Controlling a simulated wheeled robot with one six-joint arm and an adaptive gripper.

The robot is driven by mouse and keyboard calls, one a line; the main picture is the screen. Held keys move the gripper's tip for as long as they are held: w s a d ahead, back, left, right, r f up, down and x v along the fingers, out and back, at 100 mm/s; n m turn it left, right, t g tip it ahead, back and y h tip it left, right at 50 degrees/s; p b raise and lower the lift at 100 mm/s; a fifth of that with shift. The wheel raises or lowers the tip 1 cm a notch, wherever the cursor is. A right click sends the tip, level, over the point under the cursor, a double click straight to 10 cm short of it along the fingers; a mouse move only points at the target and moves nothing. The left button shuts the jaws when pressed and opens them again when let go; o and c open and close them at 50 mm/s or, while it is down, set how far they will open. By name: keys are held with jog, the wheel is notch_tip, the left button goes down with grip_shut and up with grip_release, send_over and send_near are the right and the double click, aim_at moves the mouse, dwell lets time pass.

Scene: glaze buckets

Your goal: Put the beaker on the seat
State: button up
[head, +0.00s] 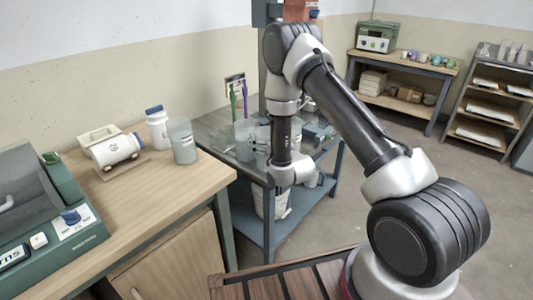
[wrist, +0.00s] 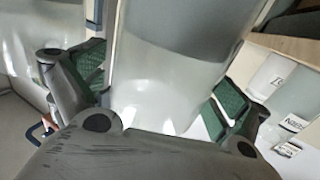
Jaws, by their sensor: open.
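In the wrist view a large clear, greyish beaker (wrist: 172,75) stands between the green-padded fingers of my gripper (wrist: 165,110). The fingers are open, one on each side of it, and I cannot tell whether either touches it. In the head view my wrist hangs over the metal table, and the arm hides the fingers. Several clear beakers stand there, one of them (head: 243,145) holding green and purple sticks; which one my gripper is around is unclear. A dark slatted wooden surface (head: 290,284), possibly the seat, shows at the bottom.
The wooden counter (head: 185,190) at left holds a grey cup (head: 182,141), a blue-lidded white jar (head: 157,127), a jar lying on its side (head: 117,151) and a green machine (head: 50,215). A white bucket (head: 272,203) is on the metal table's lower shelf (head: 305,207). Shelves stand behind.

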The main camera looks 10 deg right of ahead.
jog(key=c, duration=2.2)
jog(key=shift+r, duration=0.15)
